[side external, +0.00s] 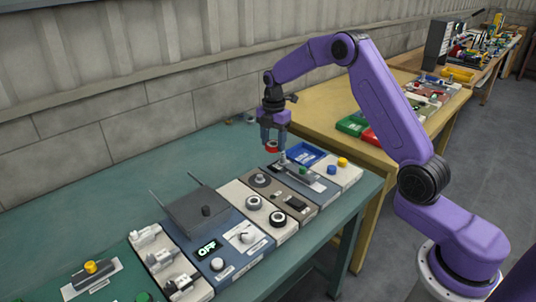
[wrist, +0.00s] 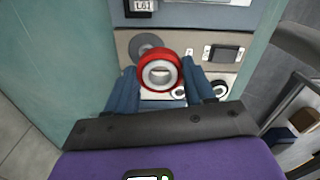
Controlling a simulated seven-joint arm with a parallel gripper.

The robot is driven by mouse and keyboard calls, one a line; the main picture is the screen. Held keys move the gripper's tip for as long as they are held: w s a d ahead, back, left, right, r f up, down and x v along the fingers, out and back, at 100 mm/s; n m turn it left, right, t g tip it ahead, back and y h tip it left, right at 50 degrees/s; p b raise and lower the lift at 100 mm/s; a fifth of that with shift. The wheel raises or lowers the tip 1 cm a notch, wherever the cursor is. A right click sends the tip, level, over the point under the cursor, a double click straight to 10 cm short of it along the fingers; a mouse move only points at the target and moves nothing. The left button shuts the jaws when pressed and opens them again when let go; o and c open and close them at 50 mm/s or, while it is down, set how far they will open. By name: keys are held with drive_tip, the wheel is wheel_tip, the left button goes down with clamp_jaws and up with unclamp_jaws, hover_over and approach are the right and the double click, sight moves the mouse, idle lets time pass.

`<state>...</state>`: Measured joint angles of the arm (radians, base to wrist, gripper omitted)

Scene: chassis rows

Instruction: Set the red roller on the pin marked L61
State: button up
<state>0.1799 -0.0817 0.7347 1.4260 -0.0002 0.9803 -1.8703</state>
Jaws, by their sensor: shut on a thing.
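My gripper (side external: 272,146) is shut on the red roller (side external: 271,150) and holds it above the row of panels. In the wrist view the roller (wrist: 160,72) is a red ring with a pale inner ring and an open centre, between the two blue fingers (wrist: 160,88). In the side view a short pale upright peg (side external: 283,158) stands on the blue-grey panel, just right of and below the roller. I cannot tell for certain that this is the L61 pin.
Beside it is a beige panel with a round grey disc (side external: 260,180) and a dark rocker switch (side external: 297,203). A raised grey box (side external: 190,215) stands to the left.

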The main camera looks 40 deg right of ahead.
hover_over(283, 153)
drive_tip(key=shift+w+d+f, duration=0.3)
drive_tip(key=shift+f, duration=4.55)
drive_tip(key=o, duration=1.1)
wheel_tip(283, 153, up, 17)
drive_tip(key=shift+r, duration=0.2)
